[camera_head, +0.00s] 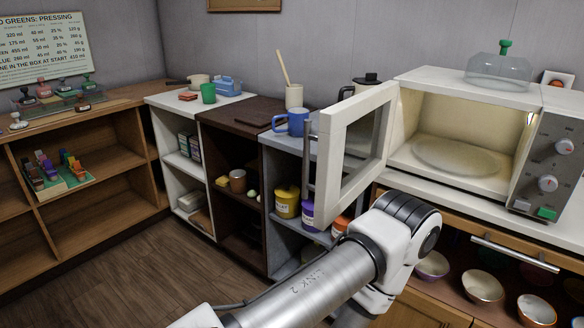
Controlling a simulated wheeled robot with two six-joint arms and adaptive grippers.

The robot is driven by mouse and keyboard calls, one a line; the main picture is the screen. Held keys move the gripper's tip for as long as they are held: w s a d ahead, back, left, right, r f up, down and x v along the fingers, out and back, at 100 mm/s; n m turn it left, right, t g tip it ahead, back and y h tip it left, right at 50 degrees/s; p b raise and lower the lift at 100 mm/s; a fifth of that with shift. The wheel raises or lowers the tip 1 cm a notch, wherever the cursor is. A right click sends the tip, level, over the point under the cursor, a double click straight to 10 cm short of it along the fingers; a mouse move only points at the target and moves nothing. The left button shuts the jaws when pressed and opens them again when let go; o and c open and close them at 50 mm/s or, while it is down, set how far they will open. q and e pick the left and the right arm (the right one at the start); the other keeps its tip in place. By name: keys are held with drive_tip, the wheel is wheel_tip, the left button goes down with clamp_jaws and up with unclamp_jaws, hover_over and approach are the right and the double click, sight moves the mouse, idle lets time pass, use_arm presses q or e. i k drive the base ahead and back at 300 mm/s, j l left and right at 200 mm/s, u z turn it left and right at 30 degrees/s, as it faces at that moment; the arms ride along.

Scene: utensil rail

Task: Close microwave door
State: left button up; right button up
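The white microwave (559,125) stands on the counter at the right, its lit interior showing. A round turntable plate (455,153) lies inside and nothing is seen on it. The microwave door (336,160), a white frame with a window, stands wide open, swung out toward me on the left side of the opening. A dark vertical handle (308,165) shows along its outer left edge. One of my arms reaches in from the bottom, its elbow below and right of the door; it covers part of the area under the door. Neither gripper is in view.
A clear cover with a green knob (500,70) sits on the microwave. Several bowls (482,285) sit on the shelf below. Open floor (150,270) lies at the lower left.

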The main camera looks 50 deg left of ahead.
sight(353, 139)
drive_tip(key=k+j, duration=0.1)
drive_tip(key=j, duration=0.3)
drive_tip(key=k+j, duration=0.1)
drive_tip(key=j, duration=0.35)
drive_tip(key=k+j+u, duration=0.1)
drive_tip(key=j, duration=0.3)
